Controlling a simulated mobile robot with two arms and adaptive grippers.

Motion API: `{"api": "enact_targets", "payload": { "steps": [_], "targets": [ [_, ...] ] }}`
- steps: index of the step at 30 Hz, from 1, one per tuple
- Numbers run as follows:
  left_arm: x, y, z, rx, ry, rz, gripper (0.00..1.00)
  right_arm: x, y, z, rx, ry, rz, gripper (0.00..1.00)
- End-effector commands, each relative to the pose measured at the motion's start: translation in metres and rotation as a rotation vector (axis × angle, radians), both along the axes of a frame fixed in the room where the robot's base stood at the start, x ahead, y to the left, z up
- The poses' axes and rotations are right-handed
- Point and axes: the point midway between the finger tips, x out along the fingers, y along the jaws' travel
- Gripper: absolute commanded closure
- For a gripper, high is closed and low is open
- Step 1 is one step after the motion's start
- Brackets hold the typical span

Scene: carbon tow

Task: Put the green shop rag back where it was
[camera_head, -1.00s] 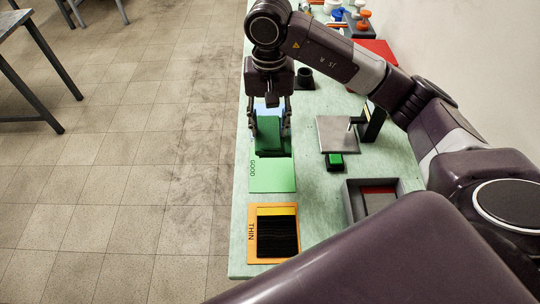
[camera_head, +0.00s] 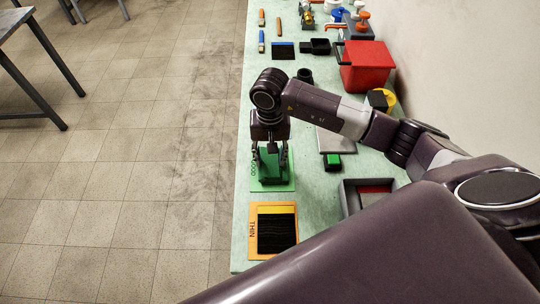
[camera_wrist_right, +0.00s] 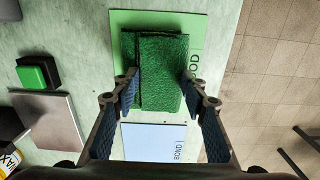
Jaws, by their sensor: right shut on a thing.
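The green shop rag (camera_wrist_right: 160,65) is a folded, rough-textured pad. In the wrist view it lies between the two fingers of my right gripper (camera_wrist_right: 161,90), which is shut on it. The rag covers part of the green card (camera_wrist_right: 119,22), lettered GOOD in the head view. In the head view the rag (camera_head: 271,168) shows below my right gripper (camera_head: 271,157), over the green card (camera_head: 284,186). I cannot tell whether the rag touches the card. A light blue card lettered BOND (camera_wrist_right: 150,145) lies beside it in the wrist view. My left gripper is not in view.
An orange card lettered THIN (camera_head: 252,257) with a black piece (camera_head: 276,232) lies nearer me. To the right are a green-topped block (camera_head: 333,161), a grey plate (camera_head: 335,142) and a grey tray (camera_head: 347,196). A red bin (camera_head: 366,68) stands farther back. The bench's left edge is close.

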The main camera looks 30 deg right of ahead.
Motion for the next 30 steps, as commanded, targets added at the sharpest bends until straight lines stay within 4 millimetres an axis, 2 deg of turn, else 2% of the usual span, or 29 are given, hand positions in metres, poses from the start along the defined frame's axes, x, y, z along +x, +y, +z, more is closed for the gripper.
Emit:
{"api": "enact_targets", "payload": {
  "steps": [6,7,12,24,26,30],
  "targets": [
    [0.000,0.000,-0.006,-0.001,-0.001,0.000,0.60,0.000,0.000,-0.004,0.000,0.000,0.000,0.83],
    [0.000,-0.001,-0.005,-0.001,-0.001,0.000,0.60,0.000,0.000,-0.003,0.000,0.000,0.001,0.59],
    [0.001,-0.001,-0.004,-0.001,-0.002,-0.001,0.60,0.000,0.000,-0.002,0.000,0.000,0.000,0.43],
    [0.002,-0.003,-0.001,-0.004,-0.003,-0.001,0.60,0.001,0.000,0.004,0.000,-0.002,-0.001,0.43],
    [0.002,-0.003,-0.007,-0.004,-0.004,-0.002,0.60,0.002,0.000,0.011,0.000,-0.007,0.000,0.43],
    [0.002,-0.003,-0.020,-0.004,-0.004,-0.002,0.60,0.002,0.000,0.040,0.000,-0.008,0.000,0.43]
  ]
}}
